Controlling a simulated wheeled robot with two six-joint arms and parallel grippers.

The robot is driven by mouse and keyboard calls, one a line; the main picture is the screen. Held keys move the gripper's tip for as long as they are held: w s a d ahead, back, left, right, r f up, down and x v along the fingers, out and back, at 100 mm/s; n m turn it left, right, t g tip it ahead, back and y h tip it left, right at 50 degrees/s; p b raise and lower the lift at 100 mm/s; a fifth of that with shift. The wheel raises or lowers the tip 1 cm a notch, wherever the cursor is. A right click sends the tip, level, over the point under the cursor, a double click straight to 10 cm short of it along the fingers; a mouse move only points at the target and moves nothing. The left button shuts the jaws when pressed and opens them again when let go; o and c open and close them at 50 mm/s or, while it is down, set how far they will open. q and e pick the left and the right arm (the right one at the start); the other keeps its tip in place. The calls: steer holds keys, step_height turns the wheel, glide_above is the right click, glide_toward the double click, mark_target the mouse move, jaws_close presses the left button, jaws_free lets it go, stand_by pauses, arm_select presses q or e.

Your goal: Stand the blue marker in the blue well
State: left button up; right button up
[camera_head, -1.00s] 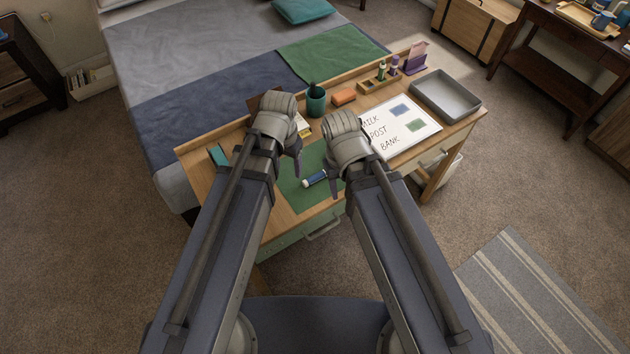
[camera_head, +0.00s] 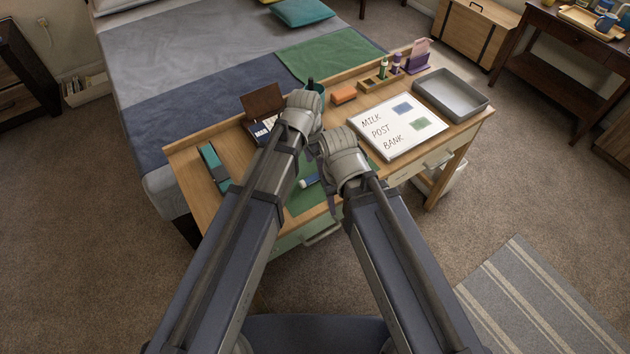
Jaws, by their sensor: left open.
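The blue marker (camera_head: 309,181), with a pale end, lies on the green blotter (camera_head: 302,202) between my two arms.
A whiteboard (camera_head: 379,144) with writing lies right of the blotter, and a grey tray (camera_head: 450,95) beyond it. An orange block (camera_head: 343,95) and a dark green cup (camera_head: 315,90) stand near the back. A teal case (camera_head: 213,164) lies at the left.

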mark_target(316, 175)
arm_select(q)
steer(key=shift+w+d+f+b, duration=0.1)
steer(key=shift+f+b, duration=1.2)
steer(key=shift+f, duration=0.1)
steer(key=shift+w+d+f+b, duration=0.1)
steer(key=shift+f+b, duration=1.2)
steer(key=shift+f, duration=0.05)
steer(key=shift+r, duration=0.1)
steer(key=shift+c, duration=0.3)
jaws_close()
